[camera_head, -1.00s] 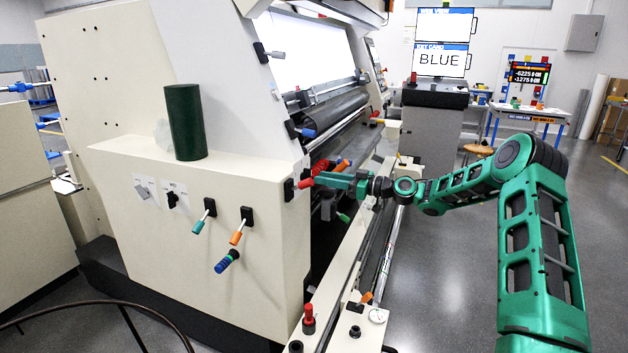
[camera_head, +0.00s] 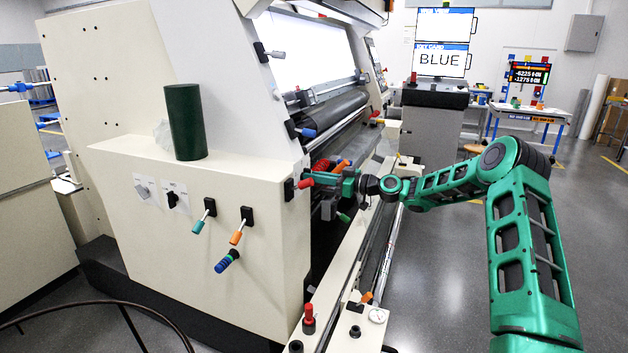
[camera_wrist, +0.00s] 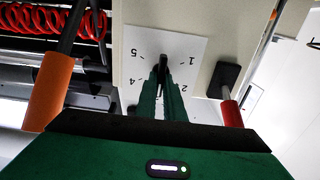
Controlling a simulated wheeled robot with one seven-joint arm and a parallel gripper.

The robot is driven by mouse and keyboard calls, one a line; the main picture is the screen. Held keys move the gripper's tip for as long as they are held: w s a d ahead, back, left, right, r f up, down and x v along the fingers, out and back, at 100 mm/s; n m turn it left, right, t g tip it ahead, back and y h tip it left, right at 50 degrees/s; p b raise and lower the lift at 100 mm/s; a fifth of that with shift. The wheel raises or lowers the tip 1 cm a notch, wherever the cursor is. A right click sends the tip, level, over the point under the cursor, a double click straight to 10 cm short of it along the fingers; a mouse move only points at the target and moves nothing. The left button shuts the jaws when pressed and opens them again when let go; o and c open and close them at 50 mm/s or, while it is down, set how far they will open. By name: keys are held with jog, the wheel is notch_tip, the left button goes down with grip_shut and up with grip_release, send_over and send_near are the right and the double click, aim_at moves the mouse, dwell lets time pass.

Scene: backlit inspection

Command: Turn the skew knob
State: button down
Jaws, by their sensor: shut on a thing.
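The knob (camera_wrist: 163,62) is black and sits on a white dial plate (camera_wrist: 190,45) marked with numbers, of which 1, 2, 4 and 5 are readable in the wrist view. My gripper (camera_wrist: 162,82) is shut on the knob, one green finger on each side of it. The lower part of the dial is hidden behind the fingers. In the head view my gripper (camera_head: 338,184) is at the side of the cream machine, just right of a red-handled lever (camera_head: 305,183). The knob and its dial cannot be made out there.
The red-handled lever stands close right of my gripper in the wrist view (camera_wrist: 231,113). An orange handle (camera_wrist: 50,92) and a red coiled hose (camera_wrist: 50,20) are at the left. More levers (camera_head: 236,238) and a green cylinder (camera_head: 186,122) are on the machine. The floor at the right is open.

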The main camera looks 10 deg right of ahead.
jog(key=shift+d+m, duration=0.1)
jog(key=shift+m, duration=0.2)
jog(key=m, duration=0.7)
jog(key=f+m, duration=0.1)
jog(key=m, duration=1.5)
jog(key=shift+w+d+f, duration=0.3)
jog(key=shift+w, duration=0.05)
jog(key=shift+f+m, duration=0.1)
jog(key=shift+m, duration=0.3)
jog(key=c, duration=1.9)
grip_release()
jog(key=shift+o, duration=0.2)
jog(key=v, duration=1)
jog(key=shift+s+d, duration=0.2)
jog(key=shift+d, duration=0.05)
